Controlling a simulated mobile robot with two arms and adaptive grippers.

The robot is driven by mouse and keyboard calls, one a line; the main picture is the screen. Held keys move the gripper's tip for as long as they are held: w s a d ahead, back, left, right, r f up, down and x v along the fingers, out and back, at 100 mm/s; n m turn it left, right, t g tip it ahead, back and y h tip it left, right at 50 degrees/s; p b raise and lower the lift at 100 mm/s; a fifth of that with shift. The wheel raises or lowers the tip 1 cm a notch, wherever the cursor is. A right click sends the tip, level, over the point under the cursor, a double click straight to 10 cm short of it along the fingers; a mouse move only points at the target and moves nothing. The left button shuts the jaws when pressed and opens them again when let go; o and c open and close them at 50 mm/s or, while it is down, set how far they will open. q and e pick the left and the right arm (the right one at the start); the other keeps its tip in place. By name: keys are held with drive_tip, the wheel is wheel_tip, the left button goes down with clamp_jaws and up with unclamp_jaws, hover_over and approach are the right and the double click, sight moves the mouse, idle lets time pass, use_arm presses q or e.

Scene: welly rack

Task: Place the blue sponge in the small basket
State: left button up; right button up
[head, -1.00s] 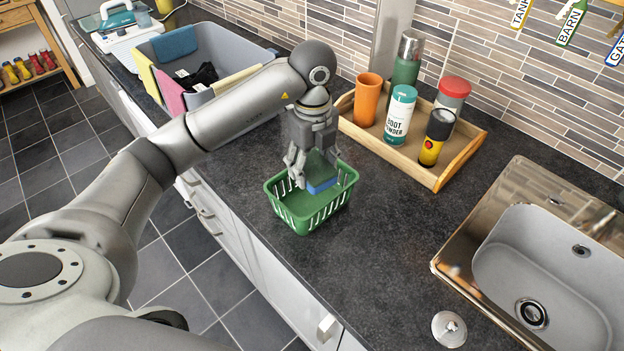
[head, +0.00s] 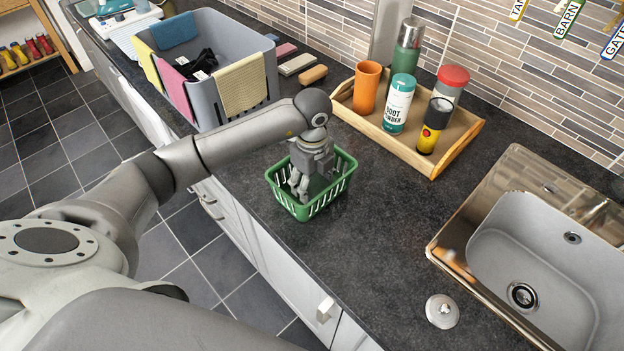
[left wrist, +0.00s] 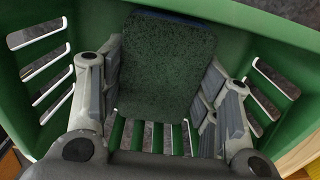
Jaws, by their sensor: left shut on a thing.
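The small green basket (head: 289,203) stands on the dark worktop, and its slotted walls fill the left wrist view (left wrist: 62,22). My left gripper (head: 300,193) points down inside the basket. In the left wrist view my left gripper (left wrist: 163,105) is shut on the sponge (left wrist: 165,60), one finger on each side. The sponge shows its dark green scouring face there, with a thin blue edge at the top. I cannot tell whether the sponge touches the basket floor. In the head view the gripper and basket wall mostly hide it. My right gripper is out of view.
A wooden tray (head: 432,165) with an orange cup, bottles and a torch stands behind right. A grey tub (head: 208,110) draped with cloths stands behind left. Brushes (head: 313,75) lie between them. The sink (head: 520,255) is at right. Worktop right of the basket is clear.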

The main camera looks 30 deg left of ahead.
sight(312, 182)
use_arm(q)
drive_tip(key=shift+f, duration=0.2)
drive_tip(key=o, duration=0.7)
drive_tip(key=shift+c, duration=0.2)
drive_tip(key=shift+r, duration=0.2)
wheel_tip(312, 182, up, 12)
drive_tip(key=b, duration=0.3)
